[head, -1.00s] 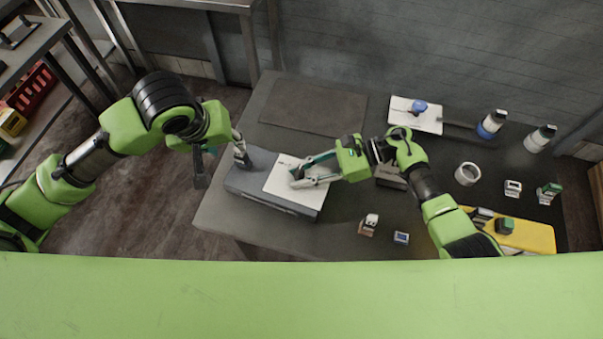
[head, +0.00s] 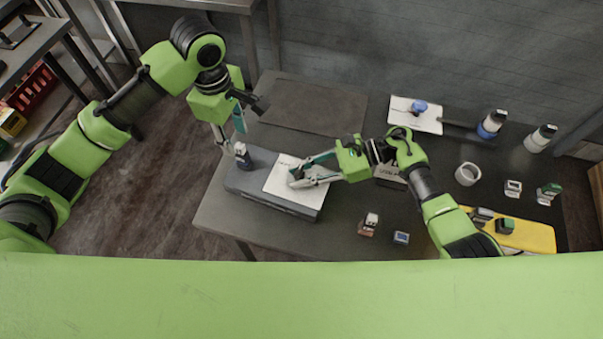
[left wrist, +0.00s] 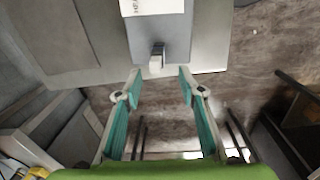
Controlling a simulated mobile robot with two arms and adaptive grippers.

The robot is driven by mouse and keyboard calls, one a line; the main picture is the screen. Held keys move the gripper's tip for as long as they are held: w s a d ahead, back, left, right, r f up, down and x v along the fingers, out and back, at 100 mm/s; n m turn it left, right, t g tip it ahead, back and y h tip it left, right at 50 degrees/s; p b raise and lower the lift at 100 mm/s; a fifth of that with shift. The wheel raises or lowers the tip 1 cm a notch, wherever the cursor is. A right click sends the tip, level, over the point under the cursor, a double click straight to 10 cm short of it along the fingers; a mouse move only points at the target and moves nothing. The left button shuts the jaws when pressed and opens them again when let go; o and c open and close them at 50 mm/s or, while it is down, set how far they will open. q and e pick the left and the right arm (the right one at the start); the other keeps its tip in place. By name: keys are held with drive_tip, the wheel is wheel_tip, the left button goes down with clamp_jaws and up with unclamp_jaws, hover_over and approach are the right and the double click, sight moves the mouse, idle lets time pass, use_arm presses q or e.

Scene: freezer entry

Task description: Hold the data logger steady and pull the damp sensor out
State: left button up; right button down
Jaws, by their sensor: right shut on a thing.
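The data logger (head: 262,198) is a grey box with a white label panel on top, lying near the table's left front edge. The damp sensor (head: 242,156) is a small grey and white piece at its left end. It also shows in the left wrist view (left wrist: 157,61), just beyond the fingertips and roughly centred between them. My left gripper (head: 233,138) is open and empty beside the sensor; contact cannot be told from the head view. My right gripper (head: 297,179) is shut on the data logger at its top, over the white panel.
A dark mat (head: 315,107) lies behind the logger. To the right are a white board with a blue item (head: 415,112), a mug (head: 467,174), two bottles, small devices and a yellow tray (head: 537,238). Floor is open left of the table.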

sight(239, 148)
use_arm(q)
drive_tip(key=f, duration=0.8)
drive_tip(key=shift+w+f, duration=0.2)
drive_tip(key=shift+f, duration=0.15)
clamp_jaws()
